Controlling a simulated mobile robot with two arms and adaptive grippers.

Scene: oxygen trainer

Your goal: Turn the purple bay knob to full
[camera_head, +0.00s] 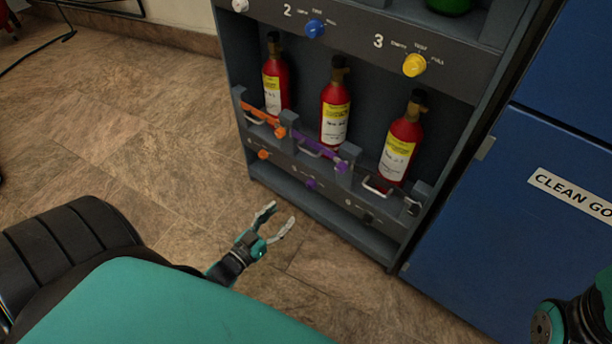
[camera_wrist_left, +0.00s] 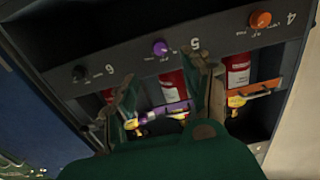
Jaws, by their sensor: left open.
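The purple knob (camera_head: 311,184) is on the lower panel strip of the grey rack, under the middle red cylinder (camera_head: 335,112). It also shows in the left wrist view (camera_wrist_left: 160,47), beside the number 5, which appears upside down there. My left gripper (camera_head: 281,213) is open and empty, below and left of the purple knob and apart from it. In the left wrist view its fingers (camera_wrist_left: 168,80) stand spread on either side of the purple bar (camera_wrist_left: 165,111). The knob's dial words are too small to read surely. My right gripper is out of sight.
An orange knob (camera_head: 263,154) and a black knob (camera_head: 367,218) flank the purple one. Red cylinders stand in the bays behind orange and purple bars. Blue cabinet doors (camera_head: 500,220) stand right of the rack.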

